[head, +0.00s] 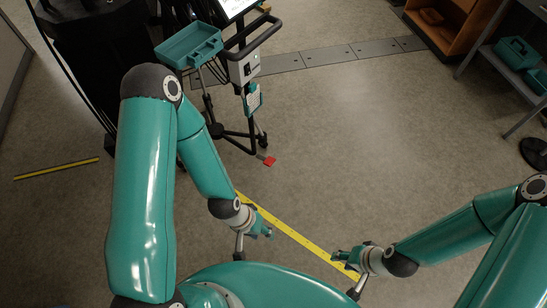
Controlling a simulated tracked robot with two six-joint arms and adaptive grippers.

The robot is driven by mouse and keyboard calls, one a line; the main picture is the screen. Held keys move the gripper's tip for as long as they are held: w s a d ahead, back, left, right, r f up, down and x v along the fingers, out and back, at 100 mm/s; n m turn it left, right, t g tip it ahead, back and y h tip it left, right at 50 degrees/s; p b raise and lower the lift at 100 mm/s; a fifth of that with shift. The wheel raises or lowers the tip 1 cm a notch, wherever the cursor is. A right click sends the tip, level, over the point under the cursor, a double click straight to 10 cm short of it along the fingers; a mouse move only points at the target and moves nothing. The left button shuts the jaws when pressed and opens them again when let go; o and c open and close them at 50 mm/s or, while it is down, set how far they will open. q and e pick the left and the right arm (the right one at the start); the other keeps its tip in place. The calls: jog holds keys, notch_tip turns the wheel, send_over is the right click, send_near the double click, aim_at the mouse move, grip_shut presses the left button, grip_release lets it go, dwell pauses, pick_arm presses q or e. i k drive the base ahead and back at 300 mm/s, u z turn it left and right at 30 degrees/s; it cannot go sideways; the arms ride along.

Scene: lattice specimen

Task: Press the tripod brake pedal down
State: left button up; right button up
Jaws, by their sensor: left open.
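A small red brake pedal (269,161) sticks out low at the foot of a dark wheeled tripod (234,134), near the floor. The tripod carries a post with a handle bar, a small box and a teal-framed panel. My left gripper (266,232) is open and empty, below the pedal in the picture and well apart from it. My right gripper (337,255) is at the lower right, farther from the pedal; its finger gap is too small to judge. My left arm passes left of the tripod and hides part of the floor beside it.
A teal tray (190,46) stands left of the post. Yellow tape (290,232) crosses the floor by my grippers. A wooden shelf (455,25) and a rack with teal bins (517,52) stand at the upper right. The floor right of the pedal is clear.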

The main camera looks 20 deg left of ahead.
aim_at(269, 161)
jog(key=i, duration=0.85)
jog(key=u, duration=0.05)
